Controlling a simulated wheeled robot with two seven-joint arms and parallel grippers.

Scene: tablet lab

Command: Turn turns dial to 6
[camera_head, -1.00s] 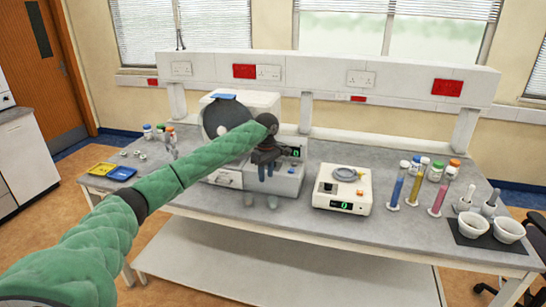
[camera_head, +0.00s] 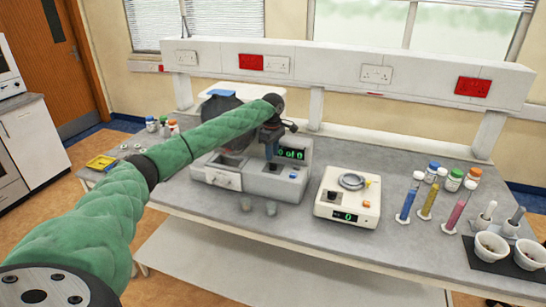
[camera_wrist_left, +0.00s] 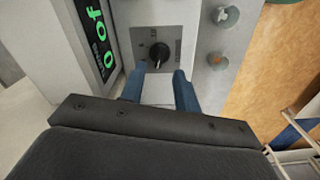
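The turns dial (camera_wrist_left: 159,50) is a black knob with a pointer on a grey panel. It sits on the front of the white and grey machine (camera_head: 225,181), below a green-lit display (camera_head: 290,154) that reads "0 of 0". The display also shows, partly cut off, in the left wrist view (camera_wrist_left: 103,35). My left gripper (camera_wrist_left: 160,76) is open, with its two blue fingers apart and pointing at the dial. The dial shows just beyond the fingertips, between their lines; contact does not show. In the head view the left gripper (camera_head: 270,152) hangs at the machine's front. My right gripper is not in view.
Two small clear cups (camera_head: 258,206) stand at the machine's front. A white balance (camera_head: 347,194) stands to its right. Coloured cylinders (camera_head: 430,200), capped bottles and white mortars (camera_head: 492,245) stand farther right. A yellow tray (camera_head: 102,162) lies at the left.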

